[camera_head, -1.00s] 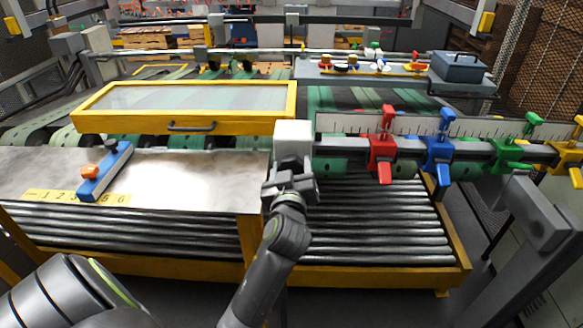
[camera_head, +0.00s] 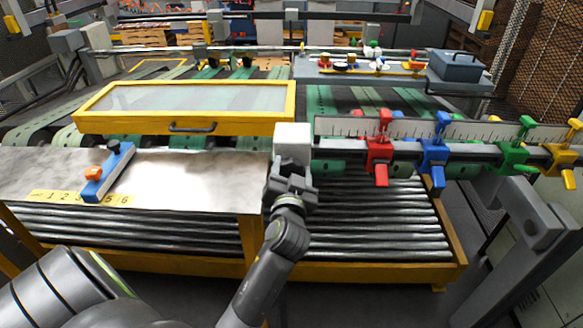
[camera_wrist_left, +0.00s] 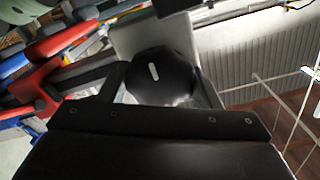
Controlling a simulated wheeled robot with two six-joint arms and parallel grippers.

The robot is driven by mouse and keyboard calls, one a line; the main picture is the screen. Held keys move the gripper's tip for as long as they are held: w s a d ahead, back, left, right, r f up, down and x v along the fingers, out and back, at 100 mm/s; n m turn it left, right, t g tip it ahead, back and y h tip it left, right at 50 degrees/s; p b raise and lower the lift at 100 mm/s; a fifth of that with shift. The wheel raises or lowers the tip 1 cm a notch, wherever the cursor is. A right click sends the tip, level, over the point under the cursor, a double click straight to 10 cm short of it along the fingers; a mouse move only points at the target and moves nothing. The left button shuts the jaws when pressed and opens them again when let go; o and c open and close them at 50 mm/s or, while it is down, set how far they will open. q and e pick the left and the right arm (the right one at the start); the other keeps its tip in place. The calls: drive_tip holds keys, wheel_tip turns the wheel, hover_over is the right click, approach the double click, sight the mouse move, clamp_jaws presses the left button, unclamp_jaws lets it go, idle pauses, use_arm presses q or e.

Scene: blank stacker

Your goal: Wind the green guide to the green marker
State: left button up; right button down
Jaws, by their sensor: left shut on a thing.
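The green guide (camera_head: 513,155) sits on the grey rail at the right, between the blue guide (camera_head: 434,152) and the yellow guide (camera_head: 562,158). I cannot pick out the green marker clearly. My left gripper (camera_head: 290,172) is at the front of the white box (camera_head: 293,140) at the rail's left end. In the left wrist view, the gripper (camera_wrist_left: 162,88) is shut on a dark round knob (camera_wrist_left: 155,75) with a short white mark. The fingers hide part of the knob. The right gripper is out of view.
The red guide (camera_head: 378,152) is the guide closest to the white box. A white scale (camera_head: 470,131) runs behind the rail. Dark rollers (camera_head: 370,225) lie below. A yellow-framed cover (camera_head: 185,103) and a metal plate with a blue bar (camera_head: 108,172) are at left.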

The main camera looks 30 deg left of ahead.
use_arm(q)
drive_tip(key=shift+m, duration=0.5)
drive_tip(key=o, duration=0.8)
drive_tip(key=shift+o, duration=0.9)
drive_tip(key=shift+a, duration=0.1)
drive_tip(key=shift+w, duration=0.1)
drive_tip(key=shift+f, duration=0.1)
